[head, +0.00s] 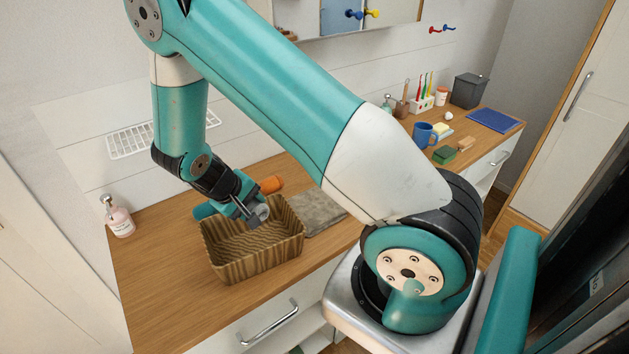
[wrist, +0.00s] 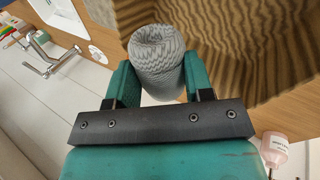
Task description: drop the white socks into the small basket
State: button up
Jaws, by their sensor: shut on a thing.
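The white socks are a rolled, ribbed pale-grey bundle (wrist: 158,68), gripped between both fingers in the wrist view. They also show in the head view at the end of my arm, partly hidden by the fingers. My gripper (head: 252,217) is shut on them, above the back part of the small basket. The small basket (head: 255,270) is brown, ribbed and open-topped, upright on the wooden counter, and what shows of its inside looks empty. In the wrist view the basket's ribbed side (wrist: 250,45) fills the upper right, beside the socks.
A grey folded cloth (head: 320,214) lies right of the basket. An orange object (head: 271,185) lies behind it. A pink soap bottle (head: 120,222) stands at the left. A blue mug (head: 424,134) and green sponge (head: 444,154) sit further right. The counter's front left is clear.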

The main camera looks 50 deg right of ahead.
notch_tip(320, 180, down, 4)
jog(key=shift+f+b, duration=0.1)
jog(key=shift+b, duration=1.1)
jog(key=o, duration=1)
jog(key=shift+a+r, duration=0.1)
jog(key=shift+r, duration=0.1)
jog(key=b+v, duration=0.3)
jog(key=v, duration=1.4)
jog(key=shift+r, duration=0.1)
